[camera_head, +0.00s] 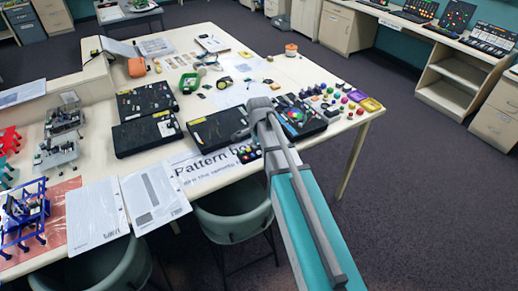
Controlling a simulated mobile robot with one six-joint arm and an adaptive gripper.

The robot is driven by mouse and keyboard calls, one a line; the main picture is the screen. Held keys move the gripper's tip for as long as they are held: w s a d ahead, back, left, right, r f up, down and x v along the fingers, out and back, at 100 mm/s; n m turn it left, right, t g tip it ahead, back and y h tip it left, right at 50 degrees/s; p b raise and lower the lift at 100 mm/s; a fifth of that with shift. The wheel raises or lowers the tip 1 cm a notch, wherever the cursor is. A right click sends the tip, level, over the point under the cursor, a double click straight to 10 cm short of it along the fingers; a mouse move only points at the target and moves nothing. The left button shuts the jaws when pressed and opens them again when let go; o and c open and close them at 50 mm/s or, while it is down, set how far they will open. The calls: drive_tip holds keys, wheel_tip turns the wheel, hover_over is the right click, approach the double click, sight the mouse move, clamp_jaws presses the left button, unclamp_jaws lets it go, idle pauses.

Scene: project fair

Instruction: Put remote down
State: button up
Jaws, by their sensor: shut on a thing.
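My gripper (240,133) is at the end of my grey and teal arm, over the front edge of the long cream table (222,178). It is small and dark here, and it is shut on the remote. The remote is not clearly distinguishable at the gripper, as my arm's end and the dark boxes behind blend with it. A small black piece with coloured dots (248,154) shows just below the gripper, by the "Pattern" sheet (205,166). I cannot tell whether it is touching the gripper.
Black boards (146,133) lie left of the gripper. A board with a colour disc (303,118) and several coloured knobs (345,100) lie right. Papers (97,213) cover the near left. Chairs (232,222) stand at the front edge. Bare tabletop shows at the back right.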

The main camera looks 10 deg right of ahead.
drive_tip(key=shift+f+b, duration=1.05)
drive_tip(key=shift+f, duration=0.05)
drive_tip(key=shift+d+r, duration=0.1)
drive_tip(key=shift+d, duration=0.1)
